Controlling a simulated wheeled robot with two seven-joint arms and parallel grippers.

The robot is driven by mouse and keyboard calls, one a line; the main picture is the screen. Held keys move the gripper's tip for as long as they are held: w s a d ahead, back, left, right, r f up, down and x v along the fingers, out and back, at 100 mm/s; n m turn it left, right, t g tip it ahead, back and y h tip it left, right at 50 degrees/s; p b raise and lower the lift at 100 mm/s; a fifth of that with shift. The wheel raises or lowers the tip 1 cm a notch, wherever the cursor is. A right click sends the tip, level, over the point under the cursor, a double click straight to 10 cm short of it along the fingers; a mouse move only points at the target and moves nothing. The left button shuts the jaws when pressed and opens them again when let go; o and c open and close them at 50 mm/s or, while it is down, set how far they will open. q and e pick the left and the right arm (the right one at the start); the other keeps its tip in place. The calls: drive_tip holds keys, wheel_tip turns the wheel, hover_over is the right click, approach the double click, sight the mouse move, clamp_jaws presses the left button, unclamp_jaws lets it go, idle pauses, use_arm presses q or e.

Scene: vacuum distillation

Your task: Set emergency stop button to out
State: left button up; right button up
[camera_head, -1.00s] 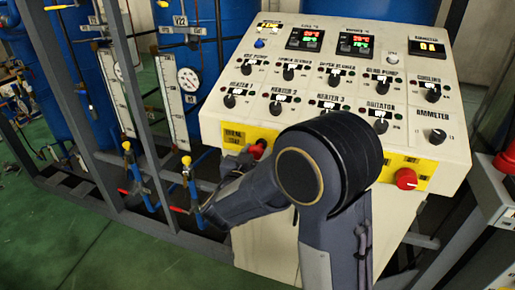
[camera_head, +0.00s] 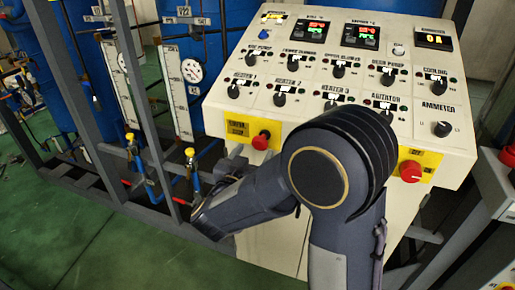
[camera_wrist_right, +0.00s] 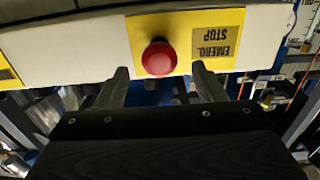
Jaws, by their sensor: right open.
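The emergency stop button (camera_head: 261,141) is a red knob on a yellow plate at the lower left of the control panel's front. In the right wrist view, the red button (camera_wrist_right: 158,57) sits beside an upside-down "EMERG. STOP" label (camera_wrist_right: 217,38). My right gripper (camera_wrist_right: 160,70) is open, with one finger on each side of the button in that view. The gripper holds nothing, and I cannot tell whether it touches the button. In the head view my right forearm extends below and left of the button. My left gripper is not in view.
Grey frame posts, gauges and valves with blue pipes stand at the left. Green floor (camera_head: 60,235) lies at lower left.

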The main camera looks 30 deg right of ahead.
drive_tip(key=v, duration=0.3)
idle(0.5)
drive_tip(key=s+a+f+n+g+y, duration=0.1)
drive_tip(key=s+a+n+y, duration=0.3)
drive_tip(key=y, duration=0.5)
drive_tip(key=s+a+n+y, duration=0.25)
drive_tip(key=s+y, duration=0.35)
drive_tip(key=y, duration=0.4)
drive_tip(key=s+d+f+n+g+h, duration=0.1)
drive_tip(key=s+f+g, duration=0.4)
drive_tip(key=s, duration=0.7)
drive_tip(key=shift+s+d+f+h, duration=0.3)
drive_tip(key=shift+s+d+f, duration=0.1)
drive_tip(key=shift+d+f, duration=0.2)
